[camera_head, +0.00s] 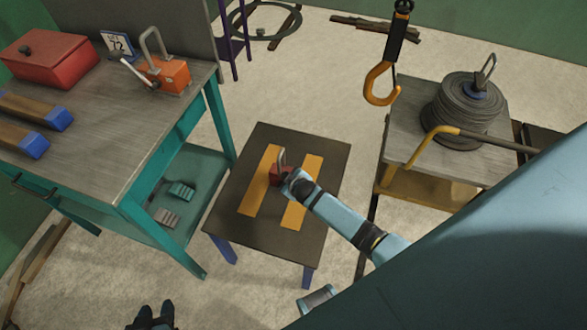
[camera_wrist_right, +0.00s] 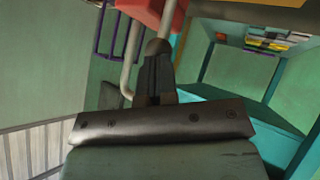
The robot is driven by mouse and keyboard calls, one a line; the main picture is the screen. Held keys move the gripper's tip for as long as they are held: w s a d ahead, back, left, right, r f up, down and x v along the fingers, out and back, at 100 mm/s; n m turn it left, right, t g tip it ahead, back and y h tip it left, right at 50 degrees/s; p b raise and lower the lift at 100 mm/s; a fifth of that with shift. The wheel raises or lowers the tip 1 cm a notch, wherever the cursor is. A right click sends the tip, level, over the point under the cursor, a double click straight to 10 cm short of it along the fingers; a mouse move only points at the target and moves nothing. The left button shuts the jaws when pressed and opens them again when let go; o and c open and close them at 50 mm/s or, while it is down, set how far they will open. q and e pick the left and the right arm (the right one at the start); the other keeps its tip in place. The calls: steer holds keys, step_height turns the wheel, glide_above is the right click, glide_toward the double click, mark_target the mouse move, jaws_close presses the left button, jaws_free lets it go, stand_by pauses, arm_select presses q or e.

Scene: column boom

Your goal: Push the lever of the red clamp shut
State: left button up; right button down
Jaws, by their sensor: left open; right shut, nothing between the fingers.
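The red clamp (camera_head: 275,173) sits on the small dark table between two yellow strips, with a grey loop standing up from it. My right gripper (camera_head: 289,182) is at the clamp's near right side and hides part of it. In the right wrist view, my right gripper (camera_wrist_right: 157,68) is shut with nothing between its fingers. A round dark knob (camera_wrist_right: 158,46) shows at its fingertips; contact is likely but not certain. Part of the red clamp (camera_wrist_right: 150,12) shows above. The lever's angle is not clear. My left gripper (camera_head: 151,314) is open and empty above the floor, bottom left.
The small table (camera_head: 250,232) has free room around the clamp. A teal workbench (camera_head: 120,125) at left holds an orange clamp (camera_head: 168,77), a red box (camera_head: 48,62) and blue-ended bars. A cable reel (camera_head: 462,115) stands at right; a yellow hook (camera_head: 380,85) hangs nearby.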

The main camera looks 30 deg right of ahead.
steer(key=w+a+g+h, duration=0.1)
steer(key=w+a+n+g, duration=0.1)
steer(key=w+a+g+h, duration=0.1)
steer(key=shift+w+a+f+n+g+h, duration=0.1)
steer(key=shift+w+f+n+g+h, duration=0.15)
steer(key=shift+n+g+h, duration=0.05)
steer(key=shift+p, duration=0.3)
steer(key=shift+r+p, duration=0.75)
steer(key=shift+r, duration=0.1)
